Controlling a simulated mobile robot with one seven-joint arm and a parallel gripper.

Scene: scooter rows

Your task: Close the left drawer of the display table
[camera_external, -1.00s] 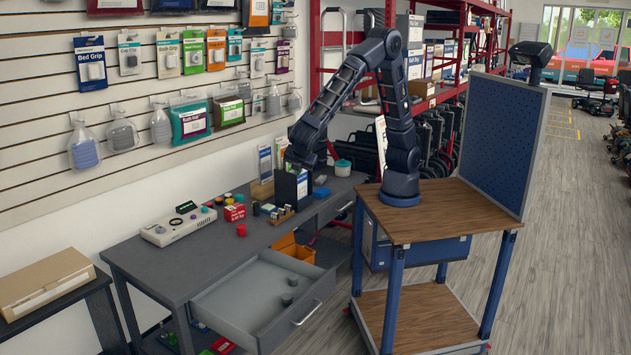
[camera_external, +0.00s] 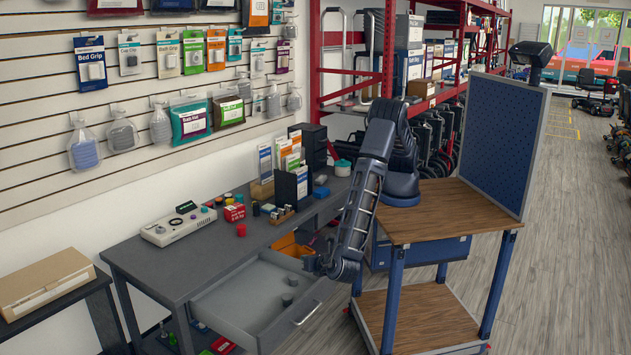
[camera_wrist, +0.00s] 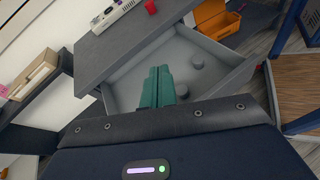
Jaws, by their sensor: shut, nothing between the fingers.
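The left drawer (camera_external: 236,306) of the grey display table (camera_external: 190,262) is pulled out towards the cart. Its metal handle (camera_external: 307,313) is on the front face. The drawer (camera_wrist: 133,88) also fills the middle of the wrist view, with small grey round items (camera_wrist: 197,62) inside. My gripper (camera_external: 313,264) is by the drawer's right rear side in the external view, pointing left. In the wrist view my gripper's green fingers (camera_wrist: 158,80) are together and empty, seen over the drawer's inside. I cannot tell its exact height above the drawer.
An orange bin (camera_external: 290,246) sits under the table beside the drawer. A control box (camera_external: 178,224), a red cap (camera_external: 241,230) and a dark holder with leaflets (camera_external: 293,186) stand on the tabletop. The wooden-topped cart (camera_external: 440,212) stands close on the right.

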